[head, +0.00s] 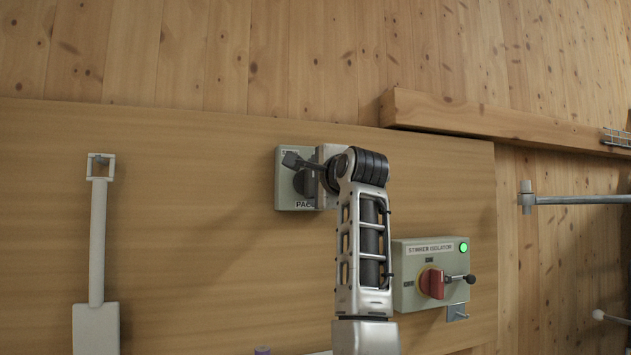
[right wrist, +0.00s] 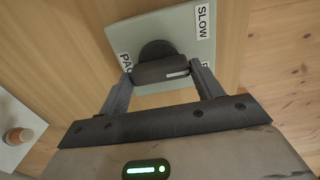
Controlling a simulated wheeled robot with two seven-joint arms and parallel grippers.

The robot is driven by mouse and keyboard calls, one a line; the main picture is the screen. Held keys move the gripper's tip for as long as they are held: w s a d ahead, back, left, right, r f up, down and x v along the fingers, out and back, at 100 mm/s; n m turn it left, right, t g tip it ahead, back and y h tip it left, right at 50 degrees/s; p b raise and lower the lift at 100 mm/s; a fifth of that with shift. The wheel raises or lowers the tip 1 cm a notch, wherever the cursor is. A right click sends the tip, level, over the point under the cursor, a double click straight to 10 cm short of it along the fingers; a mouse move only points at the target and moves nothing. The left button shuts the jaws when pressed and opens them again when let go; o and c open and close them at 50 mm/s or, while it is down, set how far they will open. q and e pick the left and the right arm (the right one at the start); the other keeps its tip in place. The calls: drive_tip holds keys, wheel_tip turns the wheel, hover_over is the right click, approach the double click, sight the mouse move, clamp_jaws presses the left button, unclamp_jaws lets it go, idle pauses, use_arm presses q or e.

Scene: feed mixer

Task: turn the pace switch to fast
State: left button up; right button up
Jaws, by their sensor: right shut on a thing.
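The pace switch is a grey-green box (head: 285,194) on the wooden panel, with PACE printed along its lower edge. It also shows in the right wrist view (right wrist: 185,22), with a SLOW label at its upper right and another label mostly hidden behind a finger. Its dark knob (right wrist: 158,69) has a white mark near the right end in that view. My right gripper (right wrist: 160,76) is shut on the knob, one finger at each end. In the head view the right gripper (head: 300,165) covers part of the box. My left gripper is not in view.
A stirrer isolator box (head: 410,290) with a red handle (head: 432,282) and lit green lamp (head: 463,247) sits below right, close to my arm. A pale long-handled tool (head: 98,240) hangs at left. A wooden beam (head: 480,120) and metal bar (head: 580,199) are at right.

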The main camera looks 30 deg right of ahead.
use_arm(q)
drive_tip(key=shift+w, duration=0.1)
use_arm(e)
drive_tip(key=shift+f, duration=0.1)
drive_tip(key=o, duration=1)
use_arm(q)
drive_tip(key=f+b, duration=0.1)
drive_tip(key=b, duration=0.1)
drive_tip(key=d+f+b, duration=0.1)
drive_tip(key=b, duration=0.2)
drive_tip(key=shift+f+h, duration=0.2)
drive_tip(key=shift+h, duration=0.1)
use_arm(e)
drive_tip(key=v, duration=1.6)
drive_tip(key=shift+d, duration=0.1)
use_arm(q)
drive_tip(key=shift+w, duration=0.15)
